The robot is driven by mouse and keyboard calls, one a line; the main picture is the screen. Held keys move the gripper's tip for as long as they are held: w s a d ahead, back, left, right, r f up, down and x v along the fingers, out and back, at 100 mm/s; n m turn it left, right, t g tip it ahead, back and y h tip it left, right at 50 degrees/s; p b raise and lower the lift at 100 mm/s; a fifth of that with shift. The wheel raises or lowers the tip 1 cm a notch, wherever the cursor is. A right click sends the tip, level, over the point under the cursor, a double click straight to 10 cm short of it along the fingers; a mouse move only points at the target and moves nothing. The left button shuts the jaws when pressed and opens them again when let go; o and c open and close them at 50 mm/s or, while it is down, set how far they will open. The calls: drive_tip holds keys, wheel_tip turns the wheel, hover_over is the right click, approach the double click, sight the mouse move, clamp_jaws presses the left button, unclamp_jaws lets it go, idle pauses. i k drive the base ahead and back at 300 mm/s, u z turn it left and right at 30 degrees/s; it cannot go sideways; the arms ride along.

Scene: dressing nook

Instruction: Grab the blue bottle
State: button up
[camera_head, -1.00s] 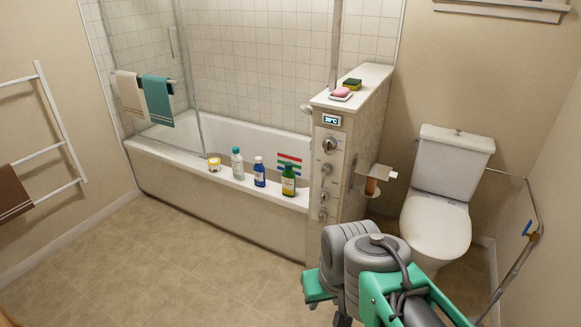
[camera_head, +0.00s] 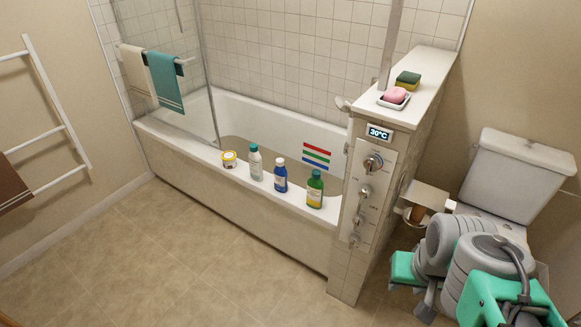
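The blue bottle (camera_head: 280,175) stands upright on the front rim of the bathtub (camera_head: 205,157). It has a white cap and a pale label. A white bottle with a teal cap (camera_head: 255,163) stands to its left, and a green bottle with a yellow label (camera_head: 315,190) stands to its right. My arm shows at the lower right, in front of the toilet, well apart from the bottles. Its gripper fingers cannot be made out in this view.
A small yellow-and-white tub (camera_head: 229,160) stands left of the bottles. A tiled partition (camera_head: 345,240) with shower controls rises right of them, with pink soap (camera_head: 395,95) and a sponge (camera_head: 408,80) on top. The toilet (camera_head: 520,175) is at right. The floor (camera_head: 170,260) before the bathtub is clear.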

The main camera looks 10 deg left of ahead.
sight(281, 173)
drive_tip(key=u, duration=0.25)
drive_tip(key=i, duration=0.75)
drive_tip(key=u, duration=1.55)
drive_tip(key=i, duration=1.05)
drive_tip(key=u, duration=0.3)
